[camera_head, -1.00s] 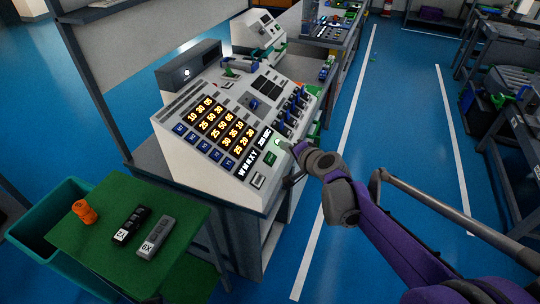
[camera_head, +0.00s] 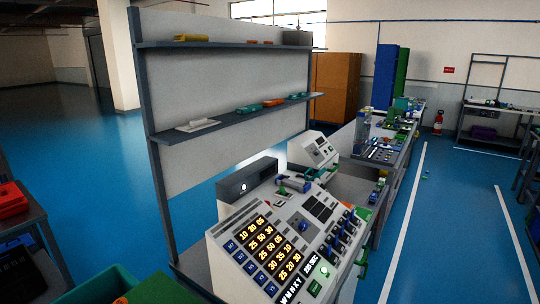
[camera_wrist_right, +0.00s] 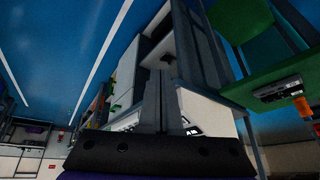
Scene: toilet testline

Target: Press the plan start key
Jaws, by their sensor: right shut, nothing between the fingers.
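The white sloped control panel (camera_head: 280,250) stands at the lower middle of the head view. It has lit yellow numbers, blue keys, a column of levers, and a glowing green round button (camera_head: 324,271) near its lower right edge. I cannot read which key is labelled plan start. My right gripper (camera_wrist_right: 161,78) shows only in the right wrist view, with its two dark fingers together and nothing between them. The wrist picture appears upside down, and part of the white bench unit lies behind the fingers. I see no contact with a key. My left gripper is not in view.
A shelf rack (camera_head: 230,85) stands behind the panel. The bench (camera_head: 355,185) with other devices runs back to the right. A green table (camera_wrist_right: 283,66) shows in the wrist view. Blue floor (camera_head: 445,230) with white lines is clear on the right.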

